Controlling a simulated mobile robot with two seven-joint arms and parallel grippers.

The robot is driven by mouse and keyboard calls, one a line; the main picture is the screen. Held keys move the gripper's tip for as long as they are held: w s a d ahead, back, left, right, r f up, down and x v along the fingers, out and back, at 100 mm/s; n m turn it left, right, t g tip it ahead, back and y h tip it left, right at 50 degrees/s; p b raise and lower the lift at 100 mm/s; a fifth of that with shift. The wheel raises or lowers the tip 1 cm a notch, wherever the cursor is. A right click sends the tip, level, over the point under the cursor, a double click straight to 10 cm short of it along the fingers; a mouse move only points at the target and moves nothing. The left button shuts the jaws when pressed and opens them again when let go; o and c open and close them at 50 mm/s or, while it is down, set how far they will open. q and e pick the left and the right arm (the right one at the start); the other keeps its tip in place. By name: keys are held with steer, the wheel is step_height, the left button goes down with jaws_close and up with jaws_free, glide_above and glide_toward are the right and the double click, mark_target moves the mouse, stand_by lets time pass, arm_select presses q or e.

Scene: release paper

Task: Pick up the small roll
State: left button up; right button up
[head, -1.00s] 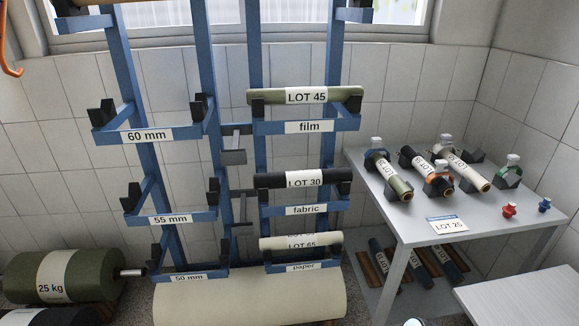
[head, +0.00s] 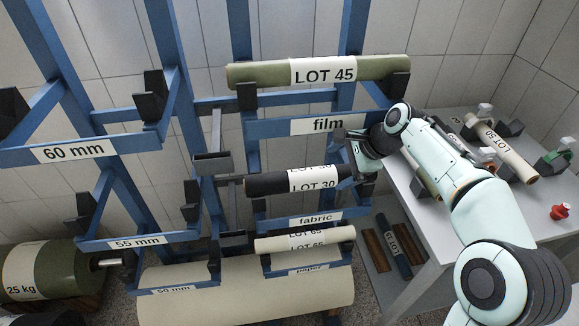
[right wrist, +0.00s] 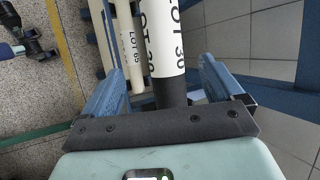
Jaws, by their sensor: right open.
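Several small rolls lie on the blue rack. The black LOT 30 roll (head: 268,184) rests on the fabric level, with a white label around it. The green LOT 45 roll (head: 262,73) lies above on the film level, and the cream LOT 65 roll (head: 275,243) below on the paper level. My right gripper (head: 358,160) is open at the right end of the LOT 30 roll. In the right wrist view, my right gripper (right wrist: 163,85) has a blue finger on each side of the LOT 30 roll (right wrist: 172,92). My left gripper is not in view.
A white table (head: 420,210) at the right holds a cream LOT 50 roll (head: 500,148), other rolls and a red piece (head: 560,212). A large green 25 kg roll (head: 75,275) lies at the lower left. A big cream roll (head: 190,300) lies under the rack.

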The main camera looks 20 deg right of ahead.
mark_target(320, 173)
steer(key=x, duration=0.6)
steer(key=shift+a+r, duration=0.1)
steer(key=shift+a, duration=0.1)
steer(key=x, duration=0.5)
steer(key=shift+w, duration=0.35)
steer(key=c, duration=1.3)
steer(key=shift+c, duration=0.2)
steer(key=shift+r, duration=0.2)
